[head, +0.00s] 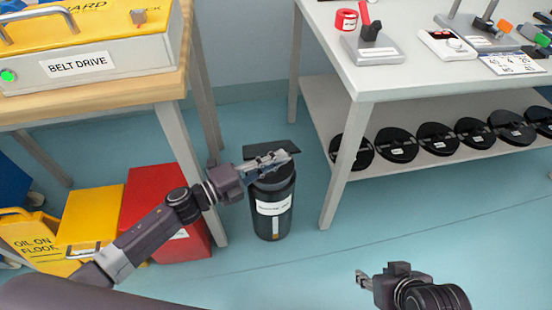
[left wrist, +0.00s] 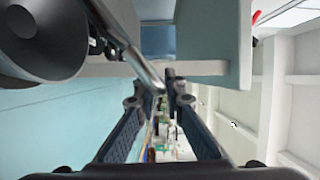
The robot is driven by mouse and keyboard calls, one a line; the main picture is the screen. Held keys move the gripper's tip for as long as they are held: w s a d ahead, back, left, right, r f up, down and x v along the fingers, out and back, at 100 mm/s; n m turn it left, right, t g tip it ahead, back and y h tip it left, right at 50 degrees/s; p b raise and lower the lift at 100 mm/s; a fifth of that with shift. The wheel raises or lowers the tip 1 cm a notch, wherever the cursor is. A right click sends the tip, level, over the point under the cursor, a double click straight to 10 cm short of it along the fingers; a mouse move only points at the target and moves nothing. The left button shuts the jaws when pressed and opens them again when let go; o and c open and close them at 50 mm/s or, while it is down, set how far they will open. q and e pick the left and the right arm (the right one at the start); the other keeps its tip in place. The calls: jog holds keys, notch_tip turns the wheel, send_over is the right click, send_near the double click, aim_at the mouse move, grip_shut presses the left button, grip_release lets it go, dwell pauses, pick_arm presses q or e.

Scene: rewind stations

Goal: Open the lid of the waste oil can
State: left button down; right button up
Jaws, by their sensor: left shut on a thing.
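The waste oil can (head: 272,222), a black cylinder with a white label, stands upright on the floor between the two tables. Its dark lid (head: 284,147) shows as a flat plate at the top, partly hidden by my gripper; I cannot tell how far it is raised. My left gripper (head: 283,157) is over the can's top. In the left wrist view a shiny metal bar (left wrist: 143,66), seemingly the lid handle, runs between the fingertips of the left gripper (left wrist: 166,88), which is shut on it. My right gripper (head: 362,278) is apart, low at the right; its opening is unclear.
A red box (head: 150,196) and a yellow floor sign (head: 30,238) stand left of the can. The wooden table (head: 110,94) holds the belt drive. The white table (head: 400,79) has several black discs on its lower shelf. The floor in front of the can is clear.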

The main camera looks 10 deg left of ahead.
pick_arm(q)
jog(key=c, duration=2)
grip_release()
jog(key=v, duration=1.2)
jog(key=shift+f, duration=0.1)
jog(key=shift+w, duration=0.1)
